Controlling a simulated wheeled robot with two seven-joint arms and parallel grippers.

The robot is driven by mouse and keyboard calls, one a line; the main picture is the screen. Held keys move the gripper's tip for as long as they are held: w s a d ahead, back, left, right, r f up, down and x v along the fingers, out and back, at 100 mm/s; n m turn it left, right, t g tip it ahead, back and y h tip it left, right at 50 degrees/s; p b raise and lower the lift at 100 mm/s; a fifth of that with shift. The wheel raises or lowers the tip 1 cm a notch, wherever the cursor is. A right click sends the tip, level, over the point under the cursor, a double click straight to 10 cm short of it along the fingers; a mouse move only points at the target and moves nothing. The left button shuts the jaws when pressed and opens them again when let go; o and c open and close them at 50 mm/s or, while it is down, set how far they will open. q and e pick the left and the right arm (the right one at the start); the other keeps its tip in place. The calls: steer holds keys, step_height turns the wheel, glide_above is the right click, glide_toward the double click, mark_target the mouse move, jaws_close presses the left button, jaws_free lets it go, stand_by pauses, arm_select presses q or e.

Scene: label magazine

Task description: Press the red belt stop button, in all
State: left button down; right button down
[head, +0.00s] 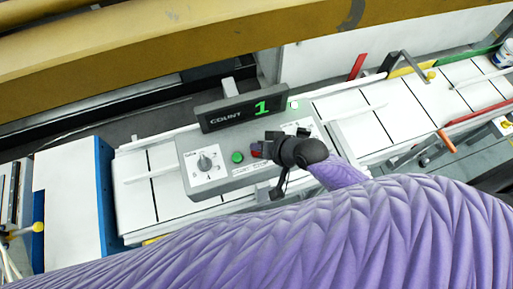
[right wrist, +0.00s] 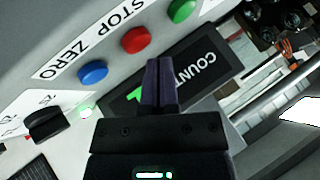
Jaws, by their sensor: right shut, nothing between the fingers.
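The red button (right wrist: 135,40) sits on a grey control panel (head: 215,180), between a blue button (right wrist: 92,73) and a green button (right wrist: 181,10). The green button also shows in the head view (head: 237,157). My right gripper (right wrist: 160,62) is shut and empty, its fingertips close beside the red button in the right wrist view; I cannot tell whether they touch. In the head view the right gripper (head: 259,150) is over the panel and hides most of the buttons near it. My left gripper is not in view.
A dark count display (head: 235,113) reading 1 stands along the panel's back edge. A dial (head: 204,163) is left of the green button. White conveyor sections (head: 435,100) run to the right, and a blue-sided white box (head: 70,200) stands at left.

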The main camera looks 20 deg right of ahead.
steer(key=shift+f, duration=0.45)
steer(key=shift+f+b, duration=0.55)
steer(key=shift+b, duration=0.1)
stand_by(0.4)
steer(key=shift+r, duration=0.15)
steer(key=shift+r+p, duration=0.85)
steer(key=shift+p, duration=0.2)
step_height(320, 180, up, 5)
steer(key=p, duration=0.5)
steer(key=shift+r, duration=0.1)
